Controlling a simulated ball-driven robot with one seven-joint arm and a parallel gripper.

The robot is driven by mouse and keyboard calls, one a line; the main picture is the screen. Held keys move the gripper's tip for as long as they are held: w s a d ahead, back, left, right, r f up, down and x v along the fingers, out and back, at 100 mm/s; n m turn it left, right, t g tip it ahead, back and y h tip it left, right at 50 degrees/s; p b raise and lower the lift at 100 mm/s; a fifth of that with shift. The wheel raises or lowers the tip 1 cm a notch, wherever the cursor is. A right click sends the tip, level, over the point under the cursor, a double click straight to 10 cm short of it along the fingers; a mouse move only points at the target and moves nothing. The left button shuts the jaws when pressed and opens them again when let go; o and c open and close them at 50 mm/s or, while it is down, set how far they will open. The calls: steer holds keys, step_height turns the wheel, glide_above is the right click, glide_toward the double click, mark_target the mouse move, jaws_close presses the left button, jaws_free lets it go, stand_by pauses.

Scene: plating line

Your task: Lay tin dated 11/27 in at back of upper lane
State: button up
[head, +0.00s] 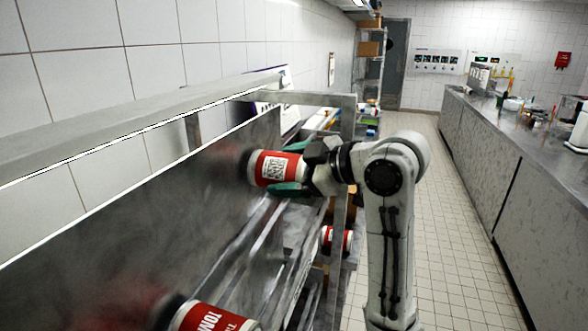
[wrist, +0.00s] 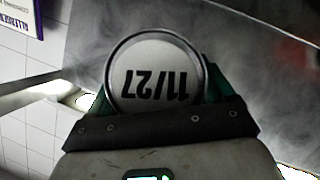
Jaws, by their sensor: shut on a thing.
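The tin dated 11/27 (head: 277,168) has a red and white label with a printed code patch in the head view. In the wrist view its round pale end (wrist: 156,75) faces the camera, with 11/27 upside down. My gripper (head: 293,175) is shut on this tin, which lies on its side in the air by the metal panel (head: 215,175). The green jaw pads (wrist: 213,82) show at its sides. The upper lane's rails (head: 235,250) run below it; the tin hides part of the rack, and I cannot tell whether it touches anything.
One red tin (head: 212,317) lies at the bottom of the head view, and another (head: 337,239) lies lower in the rack. A metal rack post (head: 347,120) stands close behind my gripper. The tiled aisle (head: 450,220) on the right is clear, beside a long counter (head: 500,150).

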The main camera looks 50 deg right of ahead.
steer(key=shift+f+b, duration=0.5)
steer(key=shift+f, duration=0.9)
step_height(320, 180, down, 8)
steer(key=b, duration=0.6)
steer(key=o, duration=1.3)
steer(key=shift+f, duration=0.15)
steer(key=shift+s, duration=0.1)
